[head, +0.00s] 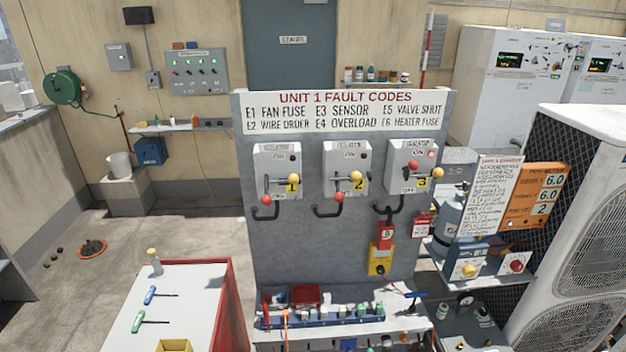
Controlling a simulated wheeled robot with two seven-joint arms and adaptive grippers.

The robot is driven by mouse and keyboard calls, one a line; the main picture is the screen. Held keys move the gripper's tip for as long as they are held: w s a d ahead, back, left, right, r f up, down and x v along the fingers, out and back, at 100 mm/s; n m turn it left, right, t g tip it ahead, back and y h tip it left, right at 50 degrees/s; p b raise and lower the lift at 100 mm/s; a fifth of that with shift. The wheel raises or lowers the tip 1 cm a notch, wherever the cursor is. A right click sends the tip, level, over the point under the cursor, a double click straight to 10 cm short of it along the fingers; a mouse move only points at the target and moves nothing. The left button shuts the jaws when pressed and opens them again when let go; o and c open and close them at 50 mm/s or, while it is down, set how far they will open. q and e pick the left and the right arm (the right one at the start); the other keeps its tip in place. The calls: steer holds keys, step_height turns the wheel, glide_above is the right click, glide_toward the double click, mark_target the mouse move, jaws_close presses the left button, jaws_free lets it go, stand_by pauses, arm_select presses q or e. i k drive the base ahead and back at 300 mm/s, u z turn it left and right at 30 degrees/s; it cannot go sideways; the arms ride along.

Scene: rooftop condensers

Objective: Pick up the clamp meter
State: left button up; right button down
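I cannot pick out the clamp meter with certainty. A small yellow device with a dark round spot (379,262) is on the grey panel, below a red tag (386,235); I cannot tell whether it is the meter. A yellow box-like thing (173,346) on the red-edged cart is cut off by the bottom edge. A red object (305,294) lies on the bench below the panel, its kind unclear. Neither of my grippers shows in the head view.
The cart top (190,295) holds a blue screwdriver (151,295), a green screwdriver (138,320) and a small bottle (154,262). The grey fault-code panel (325,236) has three switch boxes. A large condenser (590,190) stands right. Floor left of the cart is mostly clear.

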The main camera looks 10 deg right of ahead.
mark_target(386, 228)
steer(key=z, duration=0.25)
steer(key=k, duration=0.45)
steer(key=z, duration=1)
steer(key=i, duration=0.7)
steer(key=u, duration=0.35)
